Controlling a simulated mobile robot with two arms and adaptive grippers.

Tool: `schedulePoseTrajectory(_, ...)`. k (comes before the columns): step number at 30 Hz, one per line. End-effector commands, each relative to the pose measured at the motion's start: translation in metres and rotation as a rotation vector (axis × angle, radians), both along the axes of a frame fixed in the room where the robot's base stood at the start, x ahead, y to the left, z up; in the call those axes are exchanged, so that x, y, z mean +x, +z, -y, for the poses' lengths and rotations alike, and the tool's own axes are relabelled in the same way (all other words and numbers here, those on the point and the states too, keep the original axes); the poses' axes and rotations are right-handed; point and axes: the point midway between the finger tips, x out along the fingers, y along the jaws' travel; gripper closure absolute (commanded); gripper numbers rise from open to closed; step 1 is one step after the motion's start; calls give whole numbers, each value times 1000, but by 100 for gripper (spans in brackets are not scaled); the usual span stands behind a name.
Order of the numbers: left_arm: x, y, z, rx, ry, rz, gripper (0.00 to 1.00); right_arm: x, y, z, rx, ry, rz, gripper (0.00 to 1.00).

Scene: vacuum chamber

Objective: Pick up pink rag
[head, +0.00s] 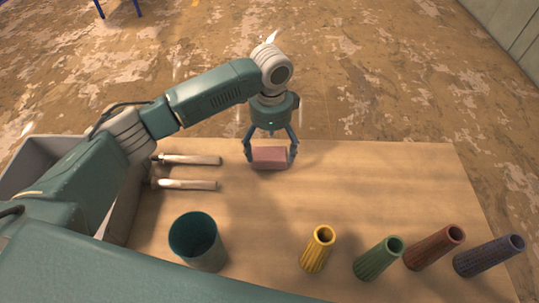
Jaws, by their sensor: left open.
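The pink rag (269,158) is a small folded block near the far edge of the wooden table (340,190). My left gripper (271,154) points down over it with its fingers spread, one on each side of the rag. The jaws are open. I cannot tell whether the fingertips touch the rag. My right gripper is not in view.
Two pale-handled tools (190,159) lie left of the rag. A dark teal cup (197,242) stands at the front left. Yellow (318,250), green (378,259), red (433,248) and blue (488,256) ribbed tubes stand front right. A grey bin (45,155) is at left.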

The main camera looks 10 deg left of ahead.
Motion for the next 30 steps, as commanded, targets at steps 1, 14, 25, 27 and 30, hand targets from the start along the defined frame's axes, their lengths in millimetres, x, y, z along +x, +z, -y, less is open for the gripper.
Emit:
schedulePoseTrajectory(1, -2, -4, -1, 2, 1, -4, 11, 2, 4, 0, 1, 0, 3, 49)
schedulePoseTrajectory(14, -6, -50, -3, 1, -1, 1, 11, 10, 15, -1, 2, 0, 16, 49)
schedulePoseTrajectory(25, -6, -50, -3, 1, 0, 0, 53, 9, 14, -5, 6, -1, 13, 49)
schedulePoseTrajectory(27, -6, -50, -3, 1, 0, 0, 60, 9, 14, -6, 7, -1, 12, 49)
schedulePoseTrajectory(30, -6, -49, -3, 1, 0, 1, 61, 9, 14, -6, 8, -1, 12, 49)
